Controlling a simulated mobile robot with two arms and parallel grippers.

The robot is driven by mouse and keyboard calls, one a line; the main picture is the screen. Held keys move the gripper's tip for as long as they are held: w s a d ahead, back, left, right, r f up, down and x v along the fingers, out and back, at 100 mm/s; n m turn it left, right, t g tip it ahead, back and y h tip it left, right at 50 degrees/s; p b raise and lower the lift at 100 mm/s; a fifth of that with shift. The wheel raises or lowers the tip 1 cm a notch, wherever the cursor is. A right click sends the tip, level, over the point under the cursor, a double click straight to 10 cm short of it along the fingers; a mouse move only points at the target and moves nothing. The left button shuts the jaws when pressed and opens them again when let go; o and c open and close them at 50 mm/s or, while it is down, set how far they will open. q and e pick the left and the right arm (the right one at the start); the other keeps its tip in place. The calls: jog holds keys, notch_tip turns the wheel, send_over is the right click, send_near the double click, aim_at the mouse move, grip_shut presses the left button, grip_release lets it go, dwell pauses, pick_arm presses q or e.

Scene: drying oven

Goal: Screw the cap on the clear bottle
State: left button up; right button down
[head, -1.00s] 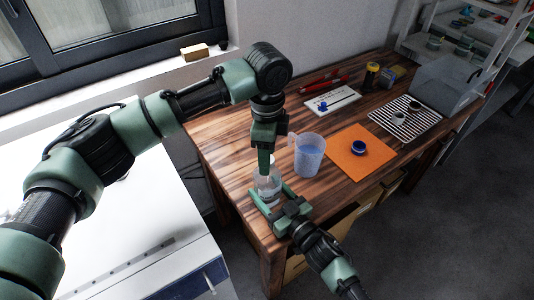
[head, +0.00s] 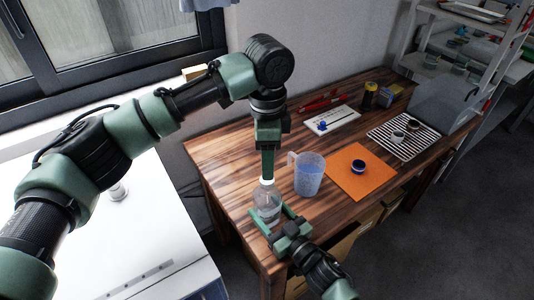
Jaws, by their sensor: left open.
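The clear bottle (head: 267,208) stands upright near the front left of the wooden table. A white cap (head: 266,182) shows at its top; whether it is fully seated cannot be told. My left gripper (head: 267,176) points straight down just above the cap, seen edge-on, with open jaws. My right gripper (head: 268,211) comes in low from the front, with one finger on each side of the bottle. Whether its fingers touch the bottle is too small to tell.
A clear measuring jug (head: 308,175) stands close right of the bottle. Beyond are an orange mat (head: 348,185) with a blue-rimmed round item (head: 358,167), a striped rack (head: 418,146) with small cups, a white tray (head: 331,120) and a clear box (head: 443,104).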

pick_arm(q)
notch_tip(320, 180, up, 2)
jog(key=n, duration=0.6)
jog(key=shift+r, duration=0.25)
send_over(267, 201)
jog(key=w, duration=0.3)
jog(key=shift+f, duration=4)
grip_shut()
jog(key=shift+o, duration=0.7)
grip_release()
